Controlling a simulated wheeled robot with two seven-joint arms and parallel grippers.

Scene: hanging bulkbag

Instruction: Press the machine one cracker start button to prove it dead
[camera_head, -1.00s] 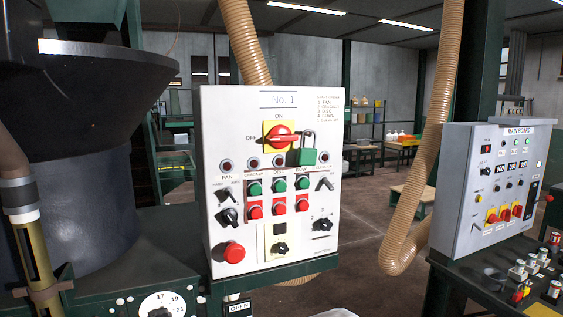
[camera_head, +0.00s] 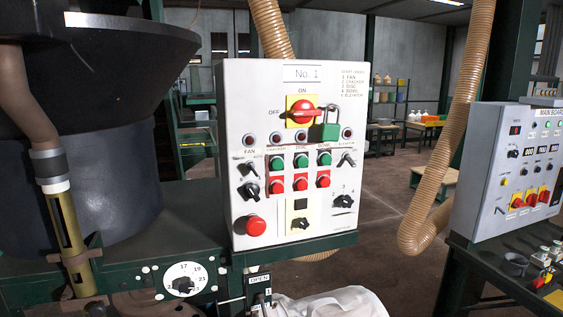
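The machine one panel (camera_head: 288,160) is a white upright box labelled "No. 1" near the picture's middle. The cracker start button (camera_head: 277,162) is green, in the column under the CRACKER label, above a red button (camera_head: 276,185). Two more green buttons sit to its right under DISC and BOWL. A green padlock (camera_head: 325,128) hangs at the handle's right end. The small lamps above the buttons look dark. Neither gripper is in view.
A dark hopper machine (camera_head: 95,150) fills the left side, with a dial (camera_head: 185,278) low in front. A grey MAIN BOARD box (camera_head: 520,160) stands at the right on a dark bench. A beige hose (camera_head: 440,190) hangs between the panels. A white bag (camera_head: 330,303) lies below.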

